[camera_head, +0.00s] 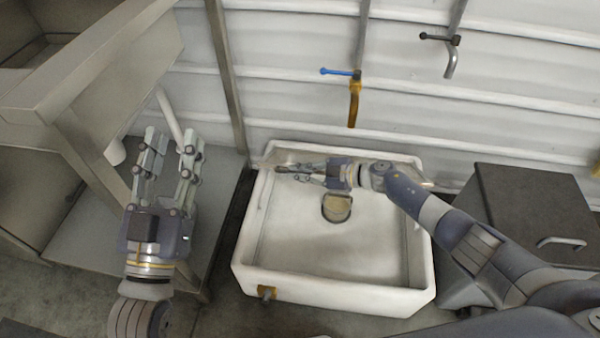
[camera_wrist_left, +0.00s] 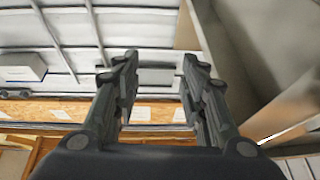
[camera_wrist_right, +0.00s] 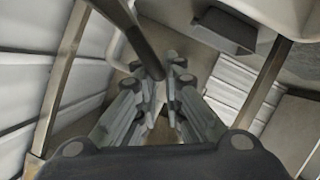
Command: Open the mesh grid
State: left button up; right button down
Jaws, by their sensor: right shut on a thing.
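My right gripper (camera_head: 283,170) reaches in from the right over the back left part of the white sink (camera_head: 290,283). It is shut on a thin dark bar (camera_wrist_right: 140,42), which runs down between its fingers in the right wrist view. What the bar belongs to is hard to tell. My left gripper (camera_head: 168,140) is open and empty, raised in front of the wooden and metal structure (camera_head: 95,85) at the left. Its spread fingers also show in the left wrist view (camera_wrist_left: 155,75). I cannot make out a mesh grid for certain in any view.
A dark cabinet (camera_head: 535,205) stands right of the sink. A metal post (camera_head: 228,85) rises behind its left corner.

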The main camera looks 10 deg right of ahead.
pick_arm(q)
jog(key=shift+f, duration=0.15)
jog(key=c, duration=0.4)
jog(key=w+d+f+m+g, duration=0.1)
jog(key=f+m, duration=0.1)
jog(key=f, duration=0.1)
jog(key=w+d+f+m+g, duration=0.1)
jog(key=w+d+f+m, duration=0.1)
jog(key=f+m, duration=0.1)
jog(key=w+d+f+m, duration=0.1)
jog(key=d+f+m, duration=0.1)
jog(key=f+m, duration=0.1)
jog(key=shift+w+d+f+g+h, duration=0.25)
jog(key=shift+w+f+g+h, duration=0.05)
jog(key=shift+g+h, duration=0.1)
grip_shut()
jog(key=w+d+f+m+g+y, duration=0.1)
jog(key=w+d+f+m+g, duration=0.15)
jog(key=f+m, duration=0.7)
jog(key=w+d+f+m+g+y, duration=0.1)
jog(key=w+d+f+m+g, duration=0.15)
jog(key=f+m, duration=0.7)
jog(key=w+d+f+m+g, duration=0.1)
jog(key=d+f+m, duration=0.2)
jog(key=f+m, duration=0.65)
jog(key=w+r+x, duration=0.1)
jog(key=r+x, duration=0.1)
jog(key=x, duration=0.9)
jog(key=shift+w+d+r, duration=0.15)
jog(key=shift+d+r, duration=0.1)
